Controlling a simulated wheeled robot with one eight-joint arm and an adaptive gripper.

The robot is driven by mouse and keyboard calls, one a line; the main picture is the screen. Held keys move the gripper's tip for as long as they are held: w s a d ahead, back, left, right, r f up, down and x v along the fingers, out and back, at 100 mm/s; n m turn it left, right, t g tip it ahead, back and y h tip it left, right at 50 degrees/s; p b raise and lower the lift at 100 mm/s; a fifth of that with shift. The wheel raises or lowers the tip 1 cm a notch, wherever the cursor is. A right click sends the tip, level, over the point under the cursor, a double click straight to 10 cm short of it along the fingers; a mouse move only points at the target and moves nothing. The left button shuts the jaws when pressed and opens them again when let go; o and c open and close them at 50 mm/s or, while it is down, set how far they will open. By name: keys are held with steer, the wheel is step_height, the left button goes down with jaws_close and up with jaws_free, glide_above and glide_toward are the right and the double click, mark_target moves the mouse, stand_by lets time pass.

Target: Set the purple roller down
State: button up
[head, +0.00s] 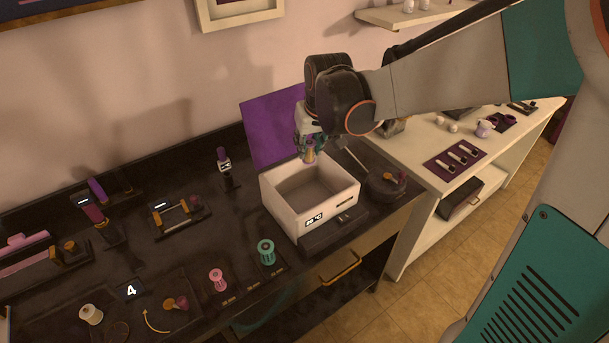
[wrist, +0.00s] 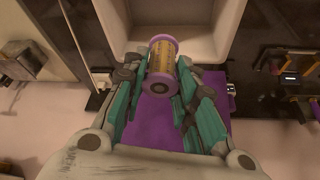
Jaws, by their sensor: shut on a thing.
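The purple roller (wrist: 162,66) is a small spool with purple ends and a yellowish middle. My gripper (wrist: 163,80) is shut on it, with teal fingers on both sides. In the head view the roller (head: 309,151) hangs in my gripper (head: 310,146) at the back edge of a white open box (head: 280,207), above its rim. In the wrist view the box (wrist: 125,35) lies just beyond the roller. The box looks empty inside. A gap between roller and box cannot be judged exactly.
A purple panel (head: 262,127) stands behind the box. A dark round pot (head: 387,184) sits to its right. A green spool (head: 266,251) and a pink spool (head: 218,279) stand in front on the dark bench (head: 215,235). Small stands (head: 175,219) fill the left side.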

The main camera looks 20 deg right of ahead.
step_height(320, 180, down, 17)
steer(key=b, duration=0.5)
steer(key=shift+f, duration=0.1)
steer(key=shift+f+b, duration=0.35)
steer(key=shift+b, duration=0.15)
steer(key=o, duration=0.9)
steer(key=shift+r, duration=0.1)
steer(key=shift+o, duration=0.2)
